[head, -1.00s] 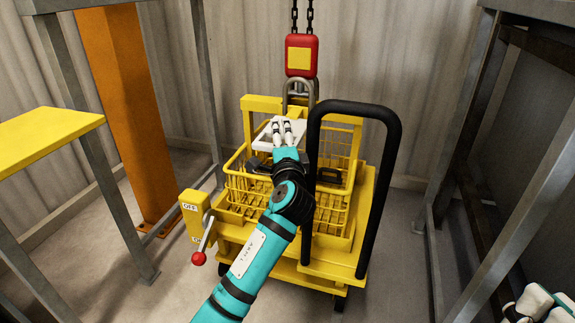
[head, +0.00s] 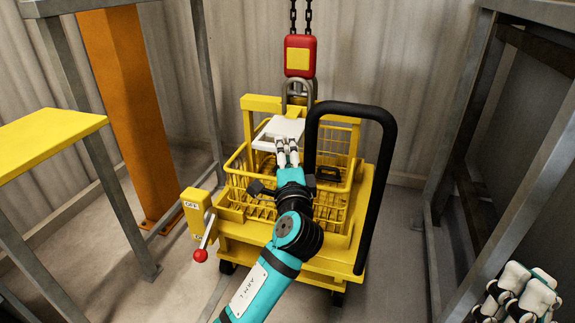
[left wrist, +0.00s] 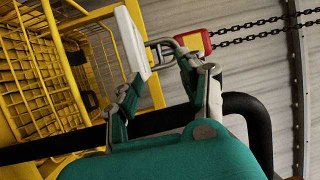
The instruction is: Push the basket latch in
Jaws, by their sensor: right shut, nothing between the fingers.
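The yellow wire basket (head: 237,190) sits on a yellow cart. A white flat piece with an opening (head: 283,127), possibly the latch, stands at the basket's top below the hook; it also shows in the left wrist view (left wrist: 133,42). My left gripper (head: 287,145) is over the basket, its fingertips at the near edge of the white piece. In the left wrist view (left wrist: 160,72) its fingers are apart with nothing between them; whether one touches the white piece I cannot tell. My right gripper (head: 522,292) is shut and empty at the lower right.
A red hoist block (head: 300,56) hangs on chains, its grey shackle (head: 299,90) just behind the white piece. A black tube handle (head: 385,160) rises at the cart's right. A red-knobbed lever (head: 203,250) is at the cart's left. Steel frames stand both sides.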

